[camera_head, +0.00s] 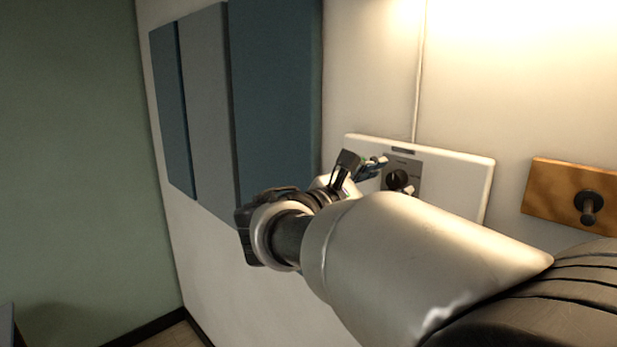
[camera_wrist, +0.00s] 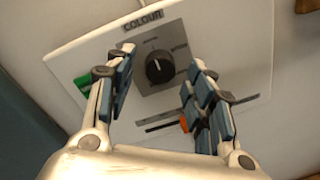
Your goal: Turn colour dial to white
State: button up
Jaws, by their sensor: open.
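The colour dial (camera_wrist: 159,67) is a round black knob on a dark grey plate (camera_wrist: 182,28) under the label "COLOUR". It also shows in the head view (camera_head: 397,180). A pale mark on the knob points roughly up in the wrist view. Small words sit above and to the right of it, too small to read surely. My gripper (camera_wrist: 162,62) is open, with one finger on each side of the dial in the wrist view. Both fingers look apart from the knob. In the head view my gripper (camera_head: 374,166) is just left of the dial.
The white wall panel (camera_wrist: 245,58) carries a green part (camera_wrist: 83,83) at its left and a slot with an orange piece (camera_wrist: 184,124) below the dial. A wooden board with a dark peg (camera_head: 588,205) is to the right. Blue and grey wall panels (camera_head: 275,90) are left.

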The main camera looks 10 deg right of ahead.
jog(key=shift+x, duration=0.95)
jog(key=c, duration=1.1)
